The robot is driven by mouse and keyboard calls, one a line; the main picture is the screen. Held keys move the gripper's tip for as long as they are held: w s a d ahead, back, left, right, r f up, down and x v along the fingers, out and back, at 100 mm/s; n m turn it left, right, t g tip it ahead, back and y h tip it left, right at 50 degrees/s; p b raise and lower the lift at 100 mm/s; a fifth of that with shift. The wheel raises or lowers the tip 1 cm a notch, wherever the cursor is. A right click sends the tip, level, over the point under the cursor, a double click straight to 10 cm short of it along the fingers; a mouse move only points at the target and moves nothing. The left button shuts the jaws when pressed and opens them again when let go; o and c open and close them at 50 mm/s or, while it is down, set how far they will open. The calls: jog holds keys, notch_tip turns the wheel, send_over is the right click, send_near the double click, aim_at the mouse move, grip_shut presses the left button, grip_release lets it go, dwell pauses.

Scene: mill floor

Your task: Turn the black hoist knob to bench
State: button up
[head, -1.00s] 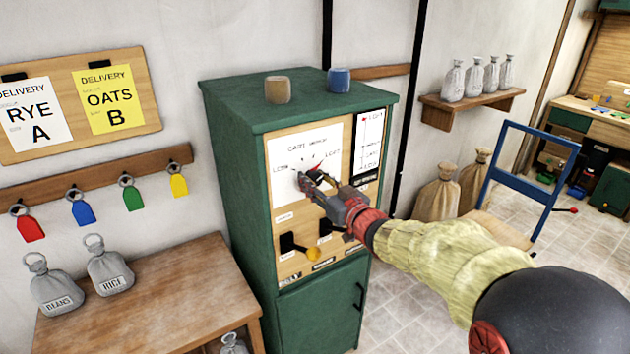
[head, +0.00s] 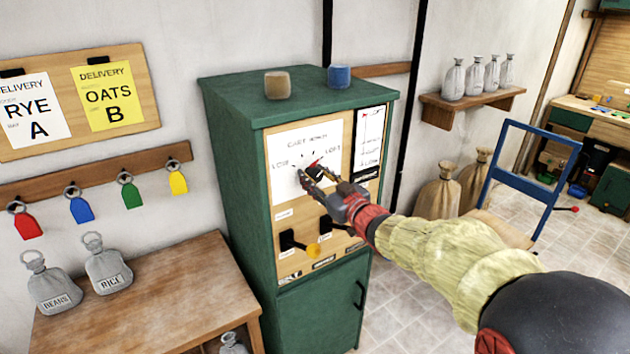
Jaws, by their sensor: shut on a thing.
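The black hoist knob (head: 319,171) sits in the middle of the white dial on the green cabinet's upper panel. A red pointer mark shows at its upper edge. My gripper (head: 312,175) is shut on the knob, reaching in from the lower right, and its fingers hide much of it. The dial (head: 285,152) has tick marks and small lettering. A word like LOW stands at its left and one like LOFT at its right; the other labels are too small or covered. A narrow scale (head: 369,140) beside the dial has a red mark near its top.
Below the dial are black levers (head: 288,240) and a yellow knob (head: 313,251), close under my gripper. A blue-framed cart (head: 500,165) stands behind my arm.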

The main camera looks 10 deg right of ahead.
jog(key=n+b, duration=0.3)
jog(key=n, duration=0.1)
jog(key=shift+f, duration=0.1)
jog(key=shift+n+b, duration=0.5)
jog(key=shift+n, duration=0.3)
jog(key=o, duration=1.2)
jog(key=shift+c, duration=0.2)
jog(key=v, duration=1.2)
